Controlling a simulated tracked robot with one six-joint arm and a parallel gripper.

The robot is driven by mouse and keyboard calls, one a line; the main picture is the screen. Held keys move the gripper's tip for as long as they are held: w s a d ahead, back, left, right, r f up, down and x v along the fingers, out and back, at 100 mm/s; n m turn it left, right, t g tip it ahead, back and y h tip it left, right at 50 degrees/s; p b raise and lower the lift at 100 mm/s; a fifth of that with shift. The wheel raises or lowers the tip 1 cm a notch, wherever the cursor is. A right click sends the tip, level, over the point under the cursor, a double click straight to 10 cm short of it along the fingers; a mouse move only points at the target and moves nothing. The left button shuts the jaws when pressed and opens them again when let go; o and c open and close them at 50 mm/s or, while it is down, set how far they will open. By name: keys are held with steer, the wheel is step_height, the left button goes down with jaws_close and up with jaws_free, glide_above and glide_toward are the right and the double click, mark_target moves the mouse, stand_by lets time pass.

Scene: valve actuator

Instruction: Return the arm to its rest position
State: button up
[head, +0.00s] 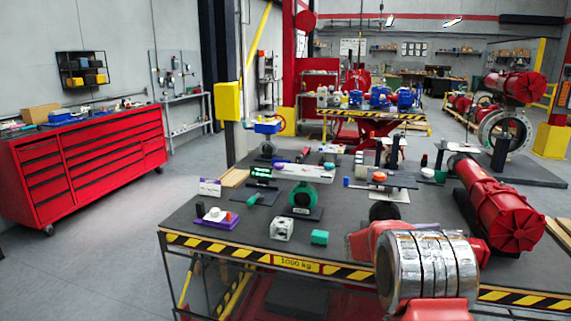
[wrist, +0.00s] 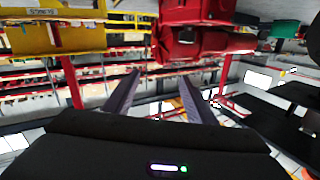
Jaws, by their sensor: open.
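My gripper (wrist: 160,82) shows in the wrist view, with two dark fingers spread apart and nothing between them. Its black body fills the bottom of that view, with a small lit strip on it. In the head view, a red and silver part of my arm (head: 428,270) stands at the lower right, in front of the workbench's striped front edge. I cannot make out my gripper's fingers in the head view. The workbench (head: 335,222) has a dark top and a yellow-black striped edge.
The bench holds a green ring part (head: 305,198), a grey block (head: 282,229), a purple tray (head: 217,222) and a large red cylinder (head: 497,208) at right. A red tool cabinet (head: 90,160) stands at left. Floor between cabinet and bench is clear.

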steer(key=w+a+r+n+t+y, duration=0.2)
steer(key=a+r+n+t+y, duration=0.1)
steer(key=a+r+t, duration=0.25)
steer(key=w+a+r+n+t+y, duration=0.3)
steer(key=a+r+t, duration=0.1)
steer(key=r, duration=0.3)
steer(key=s+a+r+n+t+y, duration=0.1)
steer(key=s+a+r+n+y, duration=0.2)
steer(key=a, duration=0.4)
steer(key=s+a+r+n+t+y, duration=0.1)
steer(key=s+a+n+y, duration=0.2)
steer(key=s+a+y, duration=0.3)
steer(key=s+a+f+n+g+y, duration=0.1)
steer(key=s+a+f+n+g, duration=0.15)
steer(key=s, duration=0.55)
steer(key=s+a+f+n+g+y, duration=0.1)
steer(key=s+a+f+y, duration=0.15)
steer(key=s, duration=0.45)
steer(key=s+a+f+n+g, duration=0.15)
steer(key=s+a+f, duration=0.25)
steer(key=s, duration=0.4)
steer(key=s+d+f+g, duration=0.1)
steer(key=s+f+g, duration=0.1)
steer(key=s, duration=0.4)
steer(key=s+d+f+g+h, duration=0.1)
steer(key=s+d+f+g, duration=0.1)
steer(key=s+f, duration=0.2)
steer(key=s, duration=0.2)
steer(key=shift+s, duration=0.4)
